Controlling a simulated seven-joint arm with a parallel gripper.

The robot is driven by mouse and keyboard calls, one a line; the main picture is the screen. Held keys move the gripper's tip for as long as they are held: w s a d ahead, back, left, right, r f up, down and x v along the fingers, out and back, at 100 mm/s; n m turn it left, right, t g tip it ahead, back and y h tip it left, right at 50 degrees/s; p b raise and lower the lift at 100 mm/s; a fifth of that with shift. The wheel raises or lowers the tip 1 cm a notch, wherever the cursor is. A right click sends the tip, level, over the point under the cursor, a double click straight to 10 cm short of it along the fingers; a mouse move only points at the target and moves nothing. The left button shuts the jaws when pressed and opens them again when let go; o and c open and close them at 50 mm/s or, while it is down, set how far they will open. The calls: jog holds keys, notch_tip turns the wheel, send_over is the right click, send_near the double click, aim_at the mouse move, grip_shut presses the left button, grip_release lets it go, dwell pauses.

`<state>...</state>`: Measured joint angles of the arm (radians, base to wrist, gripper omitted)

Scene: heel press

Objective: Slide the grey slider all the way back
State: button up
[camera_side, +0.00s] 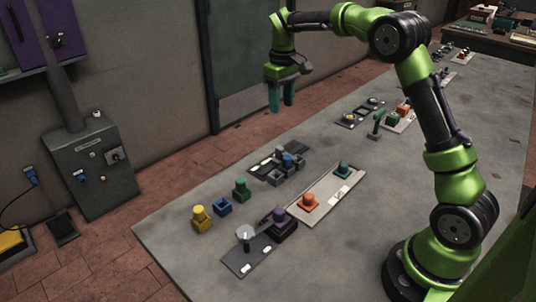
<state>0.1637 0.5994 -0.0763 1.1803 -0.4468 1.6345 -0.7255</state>
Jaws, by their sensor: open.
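My gripper (282,97) hangs high at the top centre, pointing down, its two teal fingers apart and nothing between them. It is well above the table and clear of every object. A dark plate (262,166) in the middle of the table bears small grey blocks (276,176) and a blue piece. A second dark plate (240,264) nearer the camera bears a pale grey knob (245,233) on a post. I cannot tell for certain which grey part is the slider, nor how far along any track it sits.
A yellow piece (200,216), a blue socket (222,206) and a green piece (241,188) stand at left. A purple block (283,221) and a light board (325,200) with orange and teal knobs are at centre. More fixtures (378,124) stand farther back. The right foreground tabletop (350,255) is bare.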

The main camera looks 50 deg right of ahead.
aim_at(280, 147)
notch_tip(280, 147, down, 17)
jog(key=shift+r, duration=0.2)
dwell(0.3)
grip_shut()
